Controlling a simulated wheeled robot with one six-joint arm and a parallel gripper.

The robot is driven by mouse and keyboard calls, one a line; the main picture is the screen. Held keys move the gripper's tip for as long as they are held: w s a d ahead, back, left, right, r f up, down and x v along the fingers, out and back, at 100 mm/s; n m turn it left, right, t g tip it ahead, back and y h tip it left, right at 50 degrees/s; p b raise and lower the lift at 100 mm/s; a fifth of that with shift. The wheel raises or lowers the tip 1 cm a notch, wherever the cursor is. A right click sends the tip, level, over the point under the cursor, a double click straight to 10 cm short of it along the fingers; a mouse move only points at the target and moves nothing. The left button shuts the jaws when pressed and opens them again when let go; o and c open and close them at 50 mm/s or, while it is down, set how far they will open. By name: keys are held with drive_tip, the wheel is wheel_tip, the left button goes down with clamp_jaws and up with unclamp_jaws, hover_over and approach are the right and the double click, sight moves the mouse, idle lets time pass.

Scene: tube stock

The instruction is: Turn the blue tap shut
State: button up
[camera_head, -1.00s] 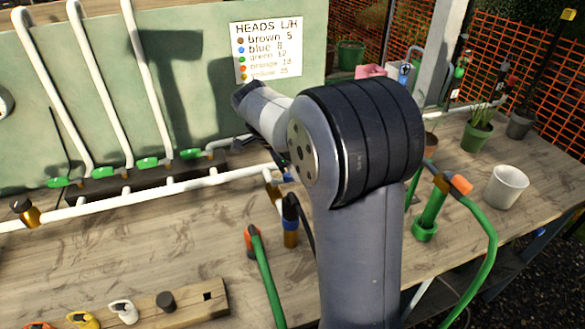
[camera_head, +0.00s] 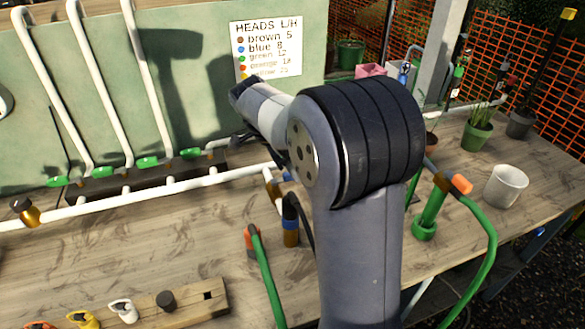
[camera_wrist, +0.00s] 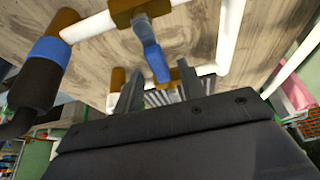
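The blue tap (camera_wrist: 150,48) shows in the wrist view as a blue lever on a brass valve body (camera_wrist: 130,10) in a white pipe. My gripper (camera_wrist: 158,70) is open, its two dark fingers apart below the tap in the picture. The free end of the blue lever appears in the gap between the fingertips; I cannot tell whether either finger touches it. In the head view my arm hides the gripper, and only a small bit of blue (camera_head: 288,177) shows beside the arm.
A brown hose connector with a blue band (camera_head: 290,238) stands near the pipe; its blue collar (camera_wrist: 48,50) is at the wrist view's left. A green hose (camera_head: 268,285) and a white pot (camera_head: 505,186) are nearby.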

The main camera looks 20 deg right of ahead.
sight(276, 179)
drive_tip(key=v, duration=1)
drive_tip(key=shift+p, duration=0.3)
drive_tip(key=shift+f, duration=0.15)
drive_tip(key=x, duration=1)
drive_tip(key=shift+d+f+b, duration=0.25)
drive_tip(key=shift+f+b, duration=0.05)
drive_tip(key=shift+a+r, duration=0.1)
drive_tip(key=shift+r, duration=0.05)
drive_tip(key=v, duration=1.1)
drive_tip(key=x, duration=1.1)
drive_tip(key=shift+w+n+t, duration=0.4)
drive_tip(key=shift+w+n, duration=0.05)
drive_tip(key=shift+n, duration=0.75)
